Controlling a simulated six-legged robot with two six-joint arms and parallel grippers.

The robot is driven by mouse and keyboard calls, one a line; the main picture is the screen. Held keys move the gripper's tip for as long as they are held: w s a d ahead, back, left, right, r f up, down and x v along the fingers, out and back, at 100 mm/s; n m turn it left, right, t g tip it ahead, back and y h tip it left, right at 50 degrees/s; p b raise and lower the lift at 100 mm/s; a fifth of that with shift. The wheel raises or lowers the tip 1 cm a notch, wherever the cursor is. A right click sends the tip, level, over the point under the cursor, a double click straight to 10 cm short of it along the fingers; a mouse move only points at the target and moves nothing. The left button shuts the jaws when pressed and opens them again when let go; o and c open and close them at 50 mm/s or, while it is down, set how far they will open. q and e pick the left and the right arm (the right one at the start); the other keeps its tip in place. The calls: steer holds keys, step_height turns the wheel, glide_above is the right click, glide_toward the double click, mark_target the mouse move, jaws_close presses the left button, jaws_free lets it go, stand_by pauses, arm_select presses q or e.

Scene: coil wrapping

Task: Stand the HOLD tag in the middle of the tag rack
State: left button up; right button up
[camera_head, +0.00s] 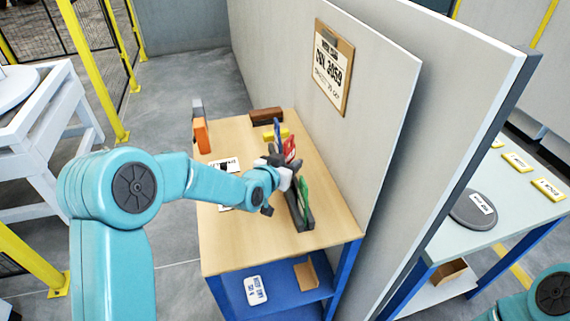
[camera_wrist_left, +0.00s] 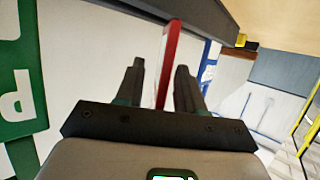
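A dark tag rack (camera_head: 305,218) stands on the wooden tabletop along the wall. A green tag (camera_head: 304,196) stands near its front end, a red tag (camera_head: 290,149) around its middle and a blue tag (camera_head: 277,134) toward its far end. I cannot read HOLD on any of them. My left gripper (camera_head: 279,163) is at the red tag and hides part of the rack. In the left wrist view its two fingers (camera_wrist_left: 160,75) are open, with the red tag's edge (camera_wrist_left: 170,55) between them and gaps beside it. My right gripper is out of view.
An orange-and-grey tool (camera_head: 201,135), a brown block (camera_head: 266,116) and a yellow block (camera_head: 280,134) are at the table's far end. White printed sheets (camera_head: 225,164) lie left of the rack. The wall (camera_head: 375,120) stands close on the right.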

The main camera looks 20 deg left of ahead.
arm_select(q)
steer(key=shift+r+p, duration=0.75)
steer(key=shift+p, duration=0.2)
steer(key=shift+s+a+b, duration=0.15)
steer(key=shift+s+b, duration=0.25)
steer(key=shift+s, duration=0.2)
steer(key=shift+s+a+b, duration=0.15)
steer(key=shift+s+b, duration=0.2)
steer(key=shift+s, duration=0.2)
steer(key=b+v, duration=0.1)
steer(key=v, duration=0.8)
steer(key=shift+s+r, duration=0.2)
steer(key=shift+r, duration=0.05)
